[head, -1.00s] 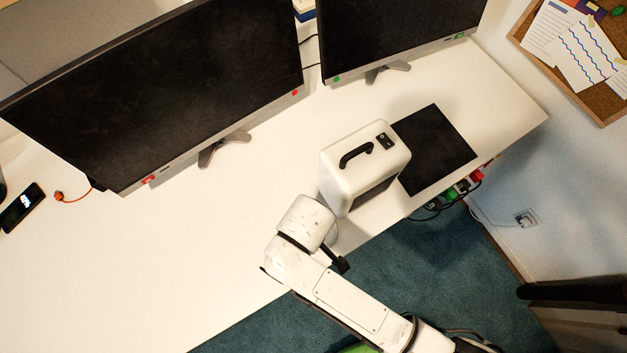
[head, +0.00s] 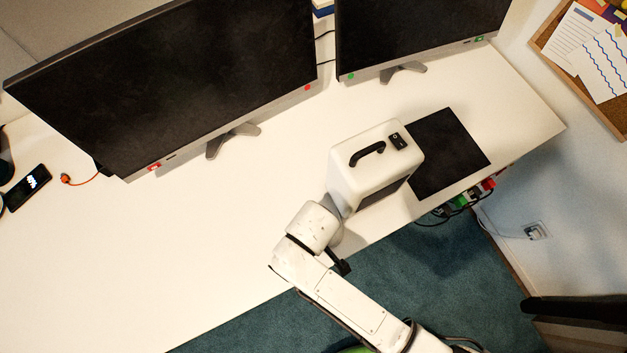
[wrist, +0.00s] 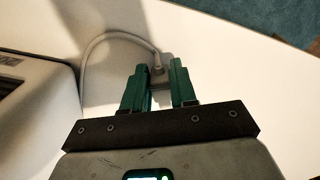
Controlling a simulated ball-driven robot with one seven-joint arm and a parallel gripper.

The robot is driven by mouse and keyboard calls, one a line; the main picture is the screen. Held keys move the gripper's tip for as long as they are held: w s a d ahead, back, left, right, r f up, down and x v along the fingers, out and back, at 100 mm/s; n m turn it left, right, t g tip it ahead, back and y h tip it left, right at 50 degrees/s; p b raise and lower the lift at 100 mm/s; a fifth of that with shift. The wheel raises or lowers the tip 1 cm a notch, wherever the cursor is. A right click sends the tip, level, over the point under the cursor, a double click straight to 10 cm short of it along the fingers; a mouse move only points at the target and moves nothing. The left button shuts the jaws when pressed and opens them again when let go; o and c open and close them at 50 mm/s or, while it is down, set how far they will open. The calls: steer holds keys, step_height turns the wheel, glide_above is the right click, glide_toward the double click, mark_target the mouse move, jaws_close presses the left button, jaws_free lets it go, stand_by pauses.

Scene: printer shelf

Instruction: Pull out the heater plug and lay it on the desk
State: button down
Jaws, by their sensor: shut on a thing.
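The white heater (head: 368,180) with a black handle stands on the white desk (head: 215,235); its side shows at the left of the wrist view (wrist: 40,110). A grey plug (wrist: 158,77) sits between the green fingertips of my gripper (wrist: 158,72), which is shut on it. The plug's pale cord (wrist: 98,43) loops left towards the heater. The plug is over the white desk top; I cannot tell whether it touches the desk. In the head view, my arm hides the fingers and plug.
A black mat (head: 447,153) lies right of the heater. A power strip with coloured plugs (head: 468,197) is under the desk's right edge. A wall outlet (head: 536,231) is beyond. Two monitors (head: 165,85) stand at the back. The left desk surface is mostly clear.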

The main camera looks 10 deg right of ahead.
steer(key=shift+f, duration=0.3)
steer(key=c, duration=0.8)
jaws_free()
steer(key=shift+r, duration=0.1)
step_height(320, 180, up, 11)
steer(key=shift+b, duration=0.3)
steer(key=shift+f, duration=0.2)
